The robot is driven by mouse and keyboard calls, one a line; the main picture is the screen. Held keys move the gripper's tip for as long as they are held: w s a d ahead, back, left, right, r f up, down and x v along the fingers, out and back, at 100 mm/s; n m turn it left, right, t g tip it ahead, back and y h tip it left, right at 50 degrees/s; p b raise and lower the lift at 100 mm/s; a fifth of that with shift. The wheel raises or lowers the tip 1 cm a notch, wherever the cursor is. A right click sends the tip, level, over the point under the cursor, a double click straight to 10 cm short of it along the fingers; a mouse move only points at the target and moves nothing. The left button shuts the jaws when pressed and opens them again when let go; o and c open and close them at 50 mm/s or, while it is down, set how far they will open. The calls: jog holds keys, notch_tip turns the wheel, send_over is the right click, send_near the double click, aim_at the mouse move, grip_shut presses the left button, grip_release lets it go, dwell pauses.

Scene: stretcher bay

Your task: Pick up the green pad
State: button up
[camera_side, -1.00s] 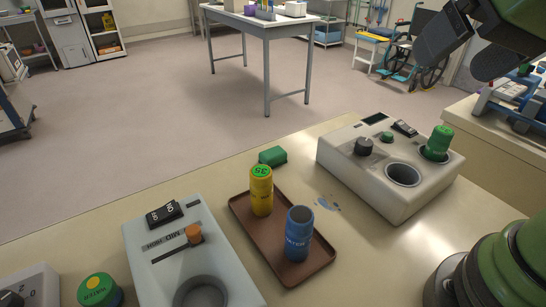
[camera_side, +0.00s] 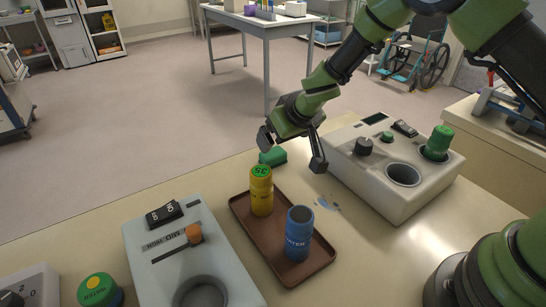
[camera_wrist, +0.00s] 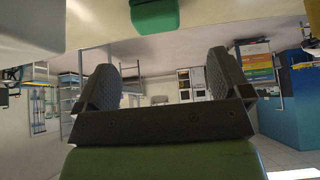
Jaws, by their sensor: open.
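The green pad (camera_side: 273,157) is a small green block lying on the beige table behind the brown tray in the side view. It also shows at the top edge of the wrist view (camera_wrist: 154,14), partly cut off. My gripper (camera_side: 291,150) is open and empty, above and around the pad's spot in the side view, with one finger to its left and one to its right. In the wrist view its two fingers (camera_wrist: 172,85) stand apart, with the pad beyond them and nothing between them. Contact with the pad is not visible.
A brown tray (camera_side: 243,214) in front holds a yellow cylinder (camera_side: 261,193) and a blue cup (camera_side: 298,240). A beige device (camera_side: 377,192) with a green cylinder (camera_side: 438,143) stands close on the right. A grey device (camera_side: 155,261) stands front left. The table's far edge is just behind the pad.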

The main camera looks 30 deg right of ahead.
aim_at(273, 152)
jog(key=shift+x, duration=4.8)
jog(key=shift+s+d, duration=0.1)
jog(key=shift+d, duration=0.05)
jog(key=shift+c, duration=0.4)
jog(key=c, duration=0.9)
